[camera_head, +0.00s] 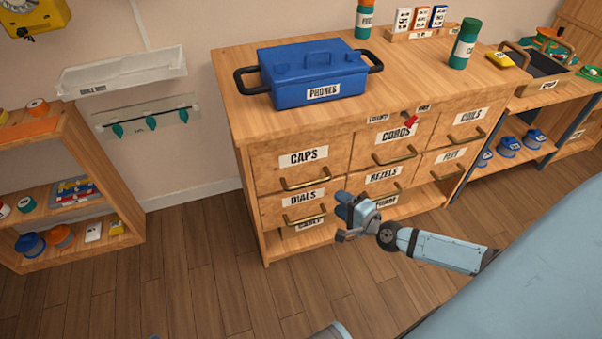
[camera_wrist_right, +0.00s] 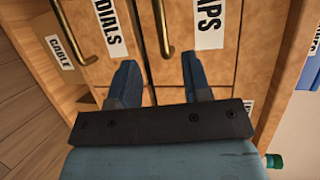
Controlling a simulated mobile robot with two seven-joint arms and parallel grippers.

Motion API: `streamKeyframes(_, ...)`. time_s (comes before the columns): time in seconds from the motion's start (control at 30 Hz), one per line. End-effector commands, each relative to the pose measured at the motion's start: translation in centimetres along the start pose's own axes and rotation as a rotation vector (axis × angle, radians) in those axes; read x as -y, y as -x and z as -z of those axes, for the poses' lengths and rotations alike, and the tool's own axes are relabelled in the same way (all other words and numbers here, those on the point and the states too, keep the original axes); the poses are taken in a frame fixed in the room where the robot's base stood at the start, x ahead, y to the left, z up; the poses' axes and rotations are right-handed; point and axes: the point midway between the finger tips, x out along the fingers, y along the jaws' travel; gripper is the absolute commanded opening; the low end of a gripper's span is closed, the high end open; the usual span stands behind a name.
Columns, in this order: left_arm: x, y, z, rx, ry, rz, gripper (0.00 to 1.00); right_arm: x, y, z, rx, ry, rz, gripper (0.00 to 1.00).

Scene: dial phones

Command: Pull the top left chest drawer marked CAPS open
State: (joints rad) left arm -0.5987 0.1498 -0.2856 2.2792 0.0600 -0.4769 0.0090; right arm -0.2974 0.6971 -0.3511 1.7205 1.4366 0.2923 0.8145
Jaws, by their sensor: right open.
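The CAPS drawer (camera_head: 299,171) is the top left one of the labelled wooden chest (camera_head: 260,217). It looks shut, with a brass bar handle (camera_head: 306,184) under its label. The DIALS drawer (camera_head: 301,203) is below it. My right gripper (camera_head: 345,210) is in front of the chest, right of the DIALS handle and lower than the CAPS handle. In the right wrist view its two blue fingers (camera_wrist_right: 155,85) are apart with nothing between them. The CAPS handle (camera_wrist_right: 163,28) shows there beyond the fingers, apart from them. My left gripper is not clearly in view.
A blue PHONES toolbox (camera_head: 312,78) stands on the chest top. An open shelf (camera_head: 75,205) with small items is at the left. A bench (camera_head: 545,98) with a crate stands at the right. The wooden floor (camera_head: 215,265) before the chest is clear.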

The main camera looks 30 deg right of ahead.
Motion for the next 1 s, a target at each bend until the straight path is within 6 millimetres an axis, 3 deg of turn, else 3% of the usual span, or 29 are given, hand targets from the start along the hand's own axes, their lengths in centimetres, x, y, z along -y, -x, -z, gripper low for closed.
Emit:
streamKeyframes(0.6,-1.2,-0.5,2.3,-0.136,0.013,-0.043,0.90,-0.1,-11.3,-0.1,0.001,-0.001,0.002,0.44)
streamKeyframes(0.8,-1.9,-0.4,4.3,-0.204,0.017,-0.065,0.90,-0.1,-13.1,-0.1,0.001,-0.002,0.000,0.44)
streamKeyframes(1.0,-2.0,-0.5,4.6,-0.213,0.019,-0.068,0.90,-0.1,-13.5,-0.2,0.003,-0.001,-0.001,0.44)
